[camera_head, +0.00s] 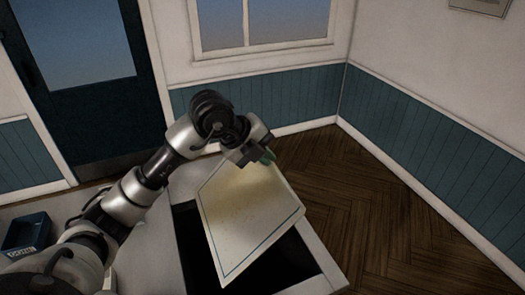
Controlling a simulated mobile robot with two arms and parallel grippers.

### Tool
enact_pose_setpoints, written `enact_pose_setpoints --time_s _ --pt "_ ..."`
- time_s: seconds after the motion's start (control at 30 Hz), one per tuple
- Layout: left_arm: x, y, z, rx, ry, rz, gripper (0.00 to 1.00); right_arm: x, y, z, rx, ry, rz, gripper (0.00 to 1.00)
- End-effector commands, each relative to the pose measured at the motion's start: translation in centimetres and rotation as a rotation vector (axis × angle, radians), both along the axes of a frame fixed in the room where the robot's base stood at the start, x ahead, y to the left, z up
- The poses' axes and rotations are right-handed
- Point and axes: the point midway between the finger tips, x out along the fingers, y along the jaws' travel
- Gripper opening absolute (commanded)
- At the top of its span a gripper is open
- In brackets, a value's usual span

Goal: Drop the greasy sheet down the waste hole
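The greasy sheet (245,218) is a pale sheet with yellowish stains and a thin blue line near its lower edge. My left gripper (264,158) is at its top edge and appears shut on it, with the fingertips partly hidden. The sheet hangs tilted in front of and over the dark waste hole (196,248) in a light-topped counter. It covers much of the opening; I cannot tell whether its lower edge dips inside. My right gripper is not in view.
The hole's light rim (325,262) shows at the right. A dark blue bin (27,232) with a white label stands at the left. Open wooden floor (400,220) lies to the right, with a dark door (85,80) and panelled walls behind.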

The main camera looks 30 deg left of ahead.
Motion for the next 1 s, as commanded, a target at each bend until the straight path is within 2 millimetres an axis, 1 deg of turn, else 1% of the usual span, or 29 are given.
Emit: enact_pose_setpoints --time_s 0.03,0.2,0.3,0.37,0.7,0.83,1.0 --pt "0.0 0.0 -1.3 0.0 0.002 0.0 0.0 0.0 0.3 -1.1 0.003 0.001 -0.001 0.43" --pt "0.0 0.0 -3.8 -0.001 0.002 -0.001 0.0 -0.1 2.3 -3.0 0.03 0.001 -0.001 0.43" --pt "0.0 0.0 -5.2 -0.001 0.001 -0.001 0.0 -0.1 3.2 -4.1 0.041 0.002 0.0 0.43" --pt "0.0 0.0 -6.0 0.0 0.001 -0.001 0.0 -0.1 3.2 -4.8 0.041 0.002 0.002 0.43" --pt "0.0 0.1 -10.5 0.001 0.001 0.0 0.0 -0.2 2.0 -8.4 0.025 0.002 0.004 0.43" --pt "0.0 0.1 -11.4 0.001 0.001 0.0 0.0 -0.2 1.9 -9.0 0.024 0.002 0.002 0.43" --pt "0.0 0.1 -11.6 0.0 0.0 0.0 0.0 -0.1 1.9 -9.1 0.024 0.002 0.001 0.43"
